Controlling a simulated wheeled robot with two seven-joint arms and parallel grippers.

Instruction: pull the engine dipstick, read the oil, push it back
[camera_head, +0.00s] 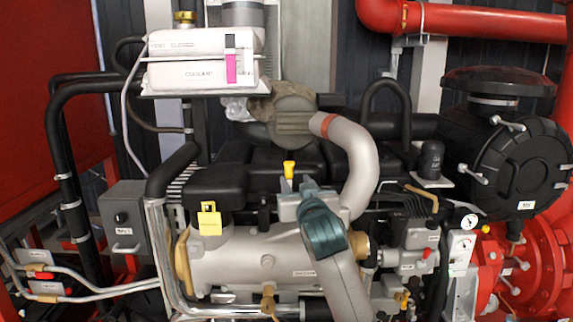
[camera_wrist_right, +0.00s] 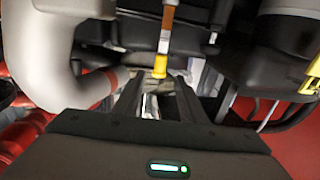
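The engine dipstick shows as a small yellow handle (camera_head: 289,169) standing upright at the middle of the engine. It also shows in the right wrist view (camera_wrist_right: 160,67), where a thin stem or tube with an orange part runs from it towards the top of the picture. My right gripper (camera_head: 297,185) reaches up from below, just under the handle in the head view. In the wrist view its two fingers (camera_wrist_right: 159,82) are apart, with the handle between or just beyond their tips. I cannot tell whether they touch it. My left gripper is not in view.
A silver pipe (camera_head: 359,170) curves close to the right of my gripper. A coolant tank (camera_head: 202,72) sits above; a black round housing (camera_head: 508,160) and gauges (camera_head: 469,222) are at the right.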

